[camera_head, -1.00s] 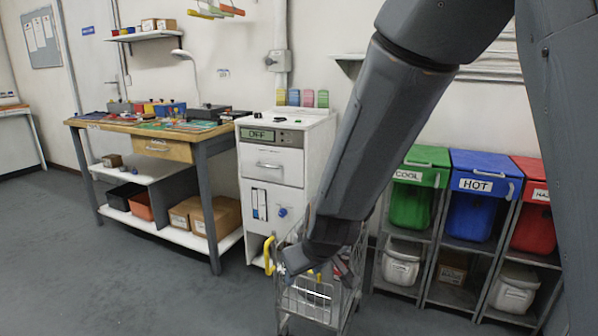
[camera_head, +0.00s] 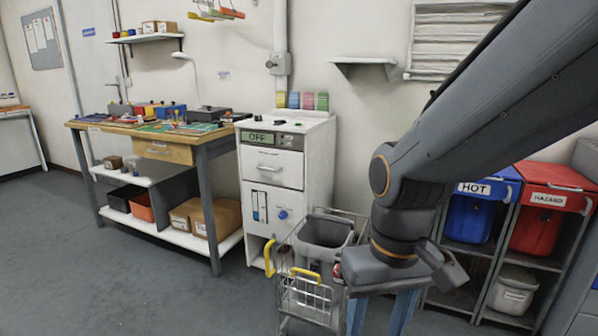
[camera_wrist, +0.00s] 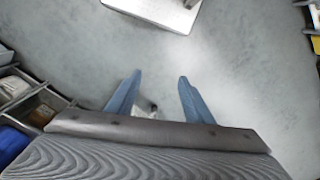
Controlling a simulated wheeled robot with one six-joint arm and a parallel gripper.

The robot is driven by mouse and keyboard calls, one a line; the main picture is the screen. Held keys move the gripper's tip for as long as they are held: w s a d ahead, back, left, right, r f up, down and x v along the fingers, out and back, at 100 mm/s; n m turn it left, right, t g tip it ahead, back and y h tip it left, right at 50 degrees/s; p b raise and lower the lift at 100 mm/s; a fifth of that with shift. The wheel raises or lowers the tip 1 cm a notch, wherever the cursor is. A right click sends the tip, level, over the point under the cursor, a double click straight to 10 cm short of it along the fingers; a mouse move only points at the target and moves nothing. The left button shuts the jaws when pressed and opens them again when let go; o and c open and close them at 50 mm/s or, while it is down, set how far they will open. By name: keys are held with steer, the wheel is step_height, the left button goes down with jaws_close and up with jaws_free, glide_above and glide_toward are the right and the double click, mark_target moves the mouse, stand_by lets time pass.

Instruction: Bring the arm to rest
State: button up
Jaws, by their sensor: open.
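My gripper (camera_head: 381,316) points down in the head view, in front of the wire trolley, with its two blue fingers apart. In the wrist view the fingers of my gripper (camera_wrist: 159,77) also stand apart, with grey floor between and beyond them. A small pale and dark item (camera_wrist: 147,106) shows low between the fingers, too small to name. I see nothing gripped. My arm comes in from the upper right, bends at a joint and ends in the gripper. The fingertips are cut off by the head view's lower edge.
A wire trolley (camera_head: 304,300) with yellow handles holds a grey bin (camera_head: 325,231), left of my gripper. Behind stands a white cabinet (camera_head: 272,203) reading OFF. HOT (camera_head: 473,210) and HAZARD (camera_head: 545,214) bins are at right. A workbench (camera_head: 178,152) is at left, with clear floor before it.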

steer(key=d+r+m+p, duration=0.2)
steer(key=d+r+p, duration=0.5)
steer(key=p, duration=0.6)
steer(key=shift+d+r+h+p, duration=0.25)
steer(key=shift+d+h+p, duration=0.05)
steer(key=shift+d+p, duration=0.1)
steer(key=shift+s, duration=0.1)
